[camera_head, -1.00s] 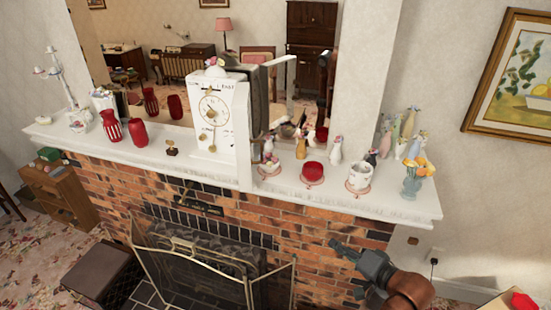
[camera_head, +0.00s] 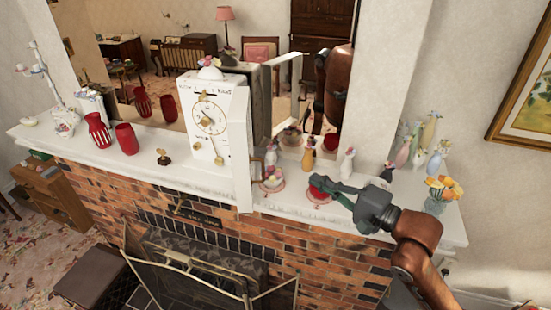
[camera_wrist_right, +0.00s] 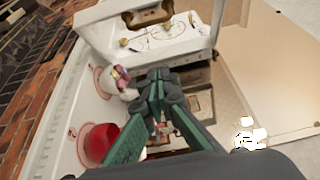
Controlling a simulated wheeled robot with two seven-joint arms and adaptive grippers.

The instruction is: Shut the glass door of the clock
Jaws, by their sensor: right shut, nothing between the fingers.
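The white clock (camera_head: 212,118) stands upright on the mantel, with its dial and gold pendulum facing out. Its door (camera_head: 240,150) stands open at the clock's right side, seen nearly edge-on and jutting over the mantel front. My right gripper (camera_head: 315,183) is shut and empty, right of the door and apart from it, above the red dish (camera_head: 328,194). In the right wrist view, the shut green fingers (camera_wrist_right: 157,75) point toward a white part of the clock with brass fittings (camera_wrist_right: 165,35); I cannot tell door from body there. My left gripper is not in view.
An orange vase (camera_head: 309,155), white figurine (camera_head: 347,162) and flower vase (camera_head: 440,195) stand to the right. Red vases (camera_head: 127,138) stand left of the clock. A mirror (camera_head: 178,25) behind reflects the clock and my arm.

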